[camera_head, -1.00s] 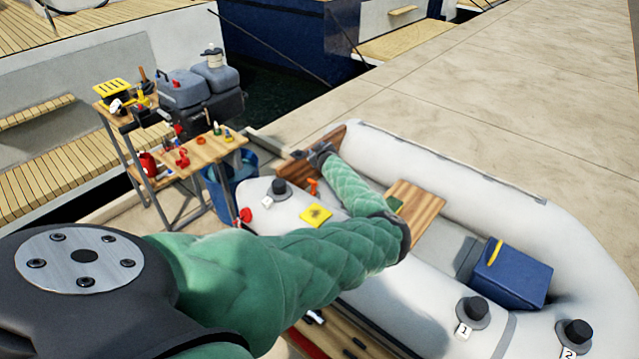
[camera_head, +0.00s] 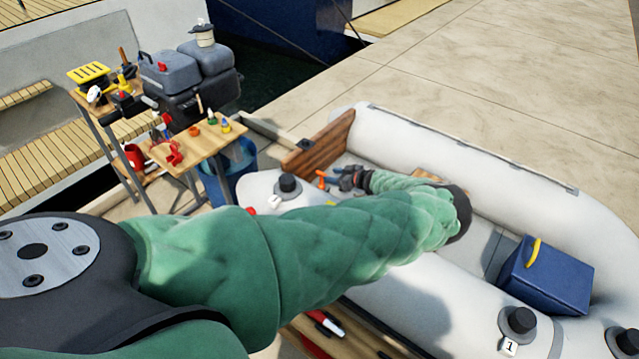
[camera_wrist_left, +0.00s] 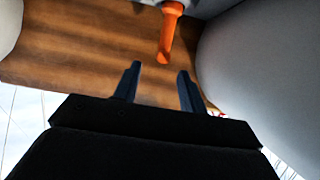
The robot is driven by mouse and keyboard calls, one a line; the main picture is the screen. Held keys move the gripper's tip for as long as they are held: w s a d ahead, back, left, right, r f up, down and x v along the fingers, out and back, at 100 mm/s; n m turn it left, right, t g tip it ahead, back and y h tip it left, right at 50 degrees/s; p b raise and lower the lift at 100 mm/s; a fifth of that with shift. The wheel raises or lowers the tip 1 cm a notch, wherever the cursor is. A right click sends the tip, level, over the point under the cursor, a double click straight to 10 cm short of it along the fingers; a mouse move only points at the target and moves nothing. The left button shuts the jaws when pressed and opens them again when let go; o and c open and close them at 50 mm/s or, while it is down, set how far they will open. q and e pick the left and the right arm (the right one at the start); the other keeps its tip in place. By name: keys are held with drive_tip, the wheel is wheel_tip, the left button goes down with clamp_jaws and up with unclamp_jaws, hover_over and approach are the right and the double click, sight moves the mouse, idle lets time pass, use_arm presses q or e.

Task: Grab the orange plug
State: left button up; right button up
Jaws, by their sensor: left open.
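The orange plug (camera_head: 322,179) is inside the grey inflatable boat, close to the wooden transom board (camera_head: 318,146). In the left wrist view the plug (camera_wrist_left: 168,38) hangs at the top, in front of the wood and just beyond the fingertips, roughly in line with the gap between them. My left gripper (camera_head: 335,180) is low in the boat beside the plug, its fingers apart and empty in the left wrist view (camera_wrist_left: 158,72). Whether a finger touches the plug I cannot tell. My right gripper is not in view.
The grey boat tube (camera_wrist_left: 262,75) rises close on the right of the gripper in the wrist view. A blue box (camera_head: 545,280) with a yellow handle sits farther along the boat. A wooden work table (camera_head: 205,147) with small parts stands at left. My green-sleeved arm hides part of the near tube.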

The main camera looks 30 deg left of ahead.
sight(324, 174)
use_arm(q)
drive_tip(key=shift+a+f, duration=0.25)
drive_tip(key=shift+a, duration=0.35)
drive_tip(key=p+x, duration=0.1)
drive_tip(key=x, duration=0.3)
drive_tip(key=shift+s+a, duration=0.1)
drive_tip(key=shift+a+f, duration=0.3)
drive_tip(key=shift+a, duration=0.1)
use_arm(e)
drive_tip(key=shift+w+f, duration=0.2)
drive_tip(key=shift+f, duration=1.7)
use_arm(q)
clamp_jaws()
